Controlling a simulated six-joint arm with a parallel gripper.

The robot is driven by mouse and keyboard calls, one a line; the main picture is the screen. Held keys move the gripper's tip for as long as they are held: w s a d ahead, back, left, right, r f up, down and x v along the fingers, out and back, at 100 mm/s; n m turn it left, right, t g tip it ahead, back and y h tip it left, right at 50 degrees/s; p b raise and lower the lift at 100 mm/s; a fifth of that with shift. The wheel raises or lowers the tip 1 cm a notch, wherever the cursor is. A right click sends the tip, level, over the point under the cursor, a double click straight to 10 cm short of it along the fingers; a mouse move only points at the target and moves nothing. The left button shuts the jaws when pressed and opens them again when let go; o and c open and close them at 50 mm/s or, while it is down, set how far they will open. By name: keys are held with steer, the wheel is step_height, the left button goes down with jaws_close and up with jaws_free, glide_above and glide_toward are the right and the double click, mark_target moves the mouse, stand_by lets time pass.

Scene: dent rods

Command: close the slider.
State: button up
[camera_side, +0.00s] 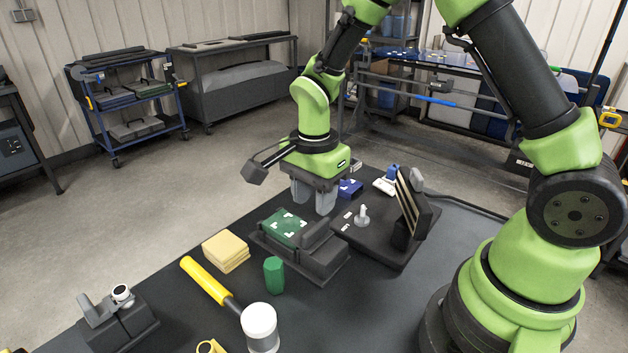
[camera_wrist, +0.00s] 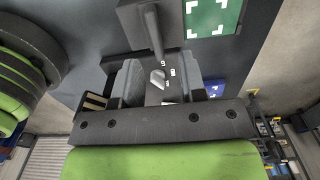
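A dark box (camera_side: 322,262) on the table has a green panel (camera_side: 285,228) with white corner marks on its left part. A raised dark block (camera_side: 312,236) sits beside the panel; it looks like the slider, but I cannot be sure. In the wrist view the block (camera_wrist: 138,22) shows at the top with a bar toward me, and the green panel (camera_wrist: 212,17) is right of it. My gripper (camera_side: 312,200) is above and behind the box. Its two fingers are apart and empty, also in the wrist view (camera_wrist: 160,85). Whether they touch anything is unclear.
A dark board right of the box carries a pale knob (camera_side: 361,216), a blue block (camera_side: 350,189) and a tilted striped panel (camera_side: 411,206). In front are a yellow block (camera_side: 226,251), a green prism (camera_side: 274,275) and a yellow-handled mallet (camera_side: 206,281).

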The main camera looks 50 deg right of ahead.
steer(key=shift+r, duration=1.8)
step_height(320, 180, up, 11)
steer(key=n+t+y, duration=0.1)
steer(key=n+t, duration=0.3)
steer(key=n, duration=0.2)
glide_above(314, 226)
steer(key=s, duration=0.6)
steer(key=s+a+r+n+t+y, duration=0.1)
steer(key=s+r+n+t, duration=0.2)
steer(key=s+n, duration=0.5)
steer(key=shift+s+r, duration=0.7)
steer(key=shift+s, duration=0.05)
